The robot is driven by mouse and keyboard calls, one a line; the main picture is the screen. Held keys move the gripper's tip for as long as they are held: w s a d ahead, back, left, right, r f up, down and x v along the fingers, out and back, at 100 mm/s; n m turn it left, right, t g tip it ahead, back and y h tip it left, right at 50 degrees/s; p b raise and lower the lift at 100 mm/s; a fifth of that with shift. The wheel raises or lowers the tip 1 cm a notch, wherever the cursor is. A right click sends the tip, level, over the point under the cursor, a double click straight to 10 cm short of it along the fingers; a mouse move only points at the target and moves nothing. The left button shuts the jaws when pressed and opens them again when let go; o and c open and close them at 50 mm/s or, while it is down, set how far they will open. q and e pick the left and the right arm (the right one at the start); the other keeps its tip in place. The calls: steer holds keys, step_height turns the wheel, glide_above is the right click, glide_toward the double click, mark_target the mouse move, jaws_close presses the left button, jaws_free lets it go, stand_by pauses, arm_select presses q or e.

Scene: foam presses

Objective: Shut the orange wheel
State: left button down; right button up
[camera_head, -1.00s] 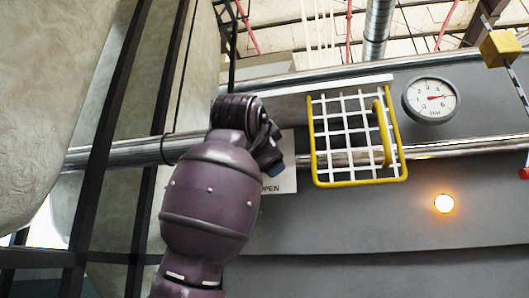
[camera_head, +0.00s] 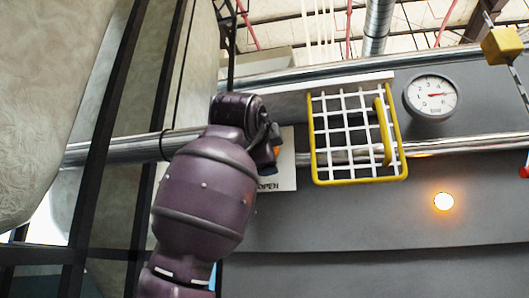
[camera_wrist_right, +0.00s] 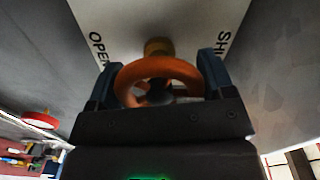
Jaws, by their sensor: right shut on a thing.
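The orange wheel (camera_wrist_right: 158,67) fills the middle of the right wrist view, in front of a pale plate (camera_wrist_right: 185,18) with OPEN at the left and a partly hidden SHUT at the right. My right gripper (camera_wrist_right: 157,76) has its dark fingers on either side of the wheel's rim and is shut on it. In the head view, the gripper (camera_head: 268,155) is mostly hidden behind my purple arm, at the plate (camera_head: 285,178). Only a sliver of orange shows there. My left gripper is not in view.
A yellow-framed white grid guard (camera_head: 357,177) stands right of the plate, before a steel pipe (camera_head: 455,146). A pressure gauge (camera_head: 431,97) and a lit amber lamp (camera_head: 443,202) are further right. A yellow block (camera_head: 500,47) is at the upper right. A red round thing (camera_wrist_right: 40,119) shows in the right wrist view.

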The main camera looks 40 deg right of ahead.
steer(key=o, duration=0.9)
steer(key=b+v, duration=0.2)
steer(key=v, duration=0.9)
steer(key=shift+d+b, duration=0.1)
steer(key=shift+b, duration=0.2)
